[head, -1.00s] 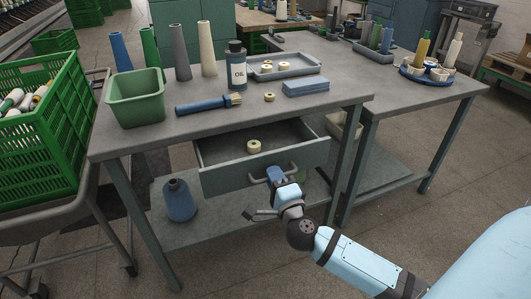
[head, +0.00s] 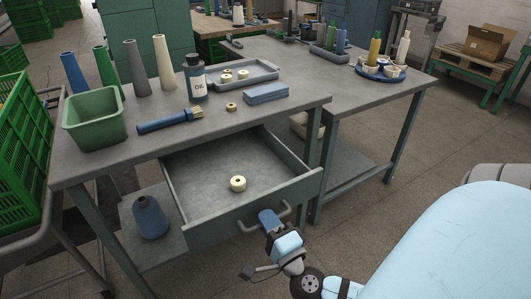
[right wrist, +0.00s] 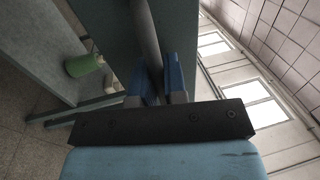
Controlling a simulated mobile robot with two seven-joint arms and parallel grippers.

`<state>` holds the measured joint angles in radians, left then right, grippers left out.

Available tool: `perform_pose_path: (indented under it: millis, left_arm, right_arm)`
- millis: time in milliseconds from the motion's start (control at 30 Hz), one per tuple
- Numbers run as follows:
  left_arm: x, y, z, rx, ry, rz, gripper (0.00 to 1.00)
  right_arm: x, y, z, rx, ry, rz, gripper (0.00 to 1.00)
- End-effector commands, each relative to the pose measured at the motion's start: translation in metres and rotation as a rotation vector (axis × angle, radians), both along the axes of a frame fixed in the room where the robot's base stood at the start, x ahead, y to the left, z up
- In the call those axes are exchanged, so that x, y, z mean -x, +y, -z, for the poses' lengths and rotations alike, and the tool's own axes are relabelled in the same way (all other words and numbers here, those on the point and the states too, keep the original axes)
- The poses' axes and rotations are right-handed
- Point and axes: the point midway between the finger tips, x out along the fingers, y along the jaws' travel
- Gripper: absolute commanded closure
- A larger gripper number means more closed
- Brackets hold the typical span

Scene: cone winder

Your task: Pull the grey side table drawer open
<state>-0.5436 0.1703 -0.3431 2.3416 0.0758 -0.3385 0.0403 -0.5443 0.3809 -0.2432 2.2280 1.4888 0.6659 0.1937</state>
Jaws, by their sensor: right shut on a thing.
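The grey side table (head: 66,160) stands in front of me with its drawer (head: 190,236) pulled well out under the top. One cream ring-shaped piece (head: 238,184) lies inside on the drawer floor. My right gripper (head: 268,217) is at the drawer front, shut on the bar handle (head: 286,209). In the right wrist view the blue fingers (right wrist: 160,82) sit on both sides of the grey handle bar (right wrist: 146,35). My left gripper is not in view.
On the table top are a green bin (head: 95,117), several cones, an oil bottle (head: 195,77), a brush (head: 170,121), a tray (head: 254,76) and blue cloths (head: 266,94). A blue bottle-shaped item (head: 150,217) stands on the lower shelf. A green crate (head: 25,160) is at left.

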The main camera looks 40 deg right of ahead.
Motion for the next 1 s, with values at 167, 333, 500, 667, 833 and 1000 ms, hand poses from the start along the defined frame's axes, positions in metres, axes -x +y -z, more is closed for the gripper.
perform_pose_path:
  millis: [167,333,500,667,833,1000]
  left_arm:
    - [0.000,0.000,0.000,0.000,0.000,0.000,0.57]
    - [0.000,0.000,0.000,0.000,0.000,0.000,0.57]
    - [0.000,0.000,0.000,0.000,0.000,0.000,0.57]
    - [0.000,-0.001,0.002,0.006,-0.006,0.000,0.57]
    - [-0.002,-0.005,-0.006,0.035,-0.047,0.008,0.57]
    - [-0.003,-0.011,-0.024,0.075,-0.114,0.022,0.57]
  right_arm:
    - [0.000,0.000,0.000,-0.001,0.000,0.000,1.00]
    - [0.000,0.000,0.000,0.000,0.000,0.000,0.63]
    - [0.000,0.000,0.000,0.000,0.000,0.000,0.63]
    - [0.009,0.002,0.004,0.000,0.002,0.000,0.63]
    - [0.036,0.008,0.010,0.001,0.004,-0.001,0.63]
    - [0.060,0.015,0.014,-0.001,0.003,-0.001,0.63]
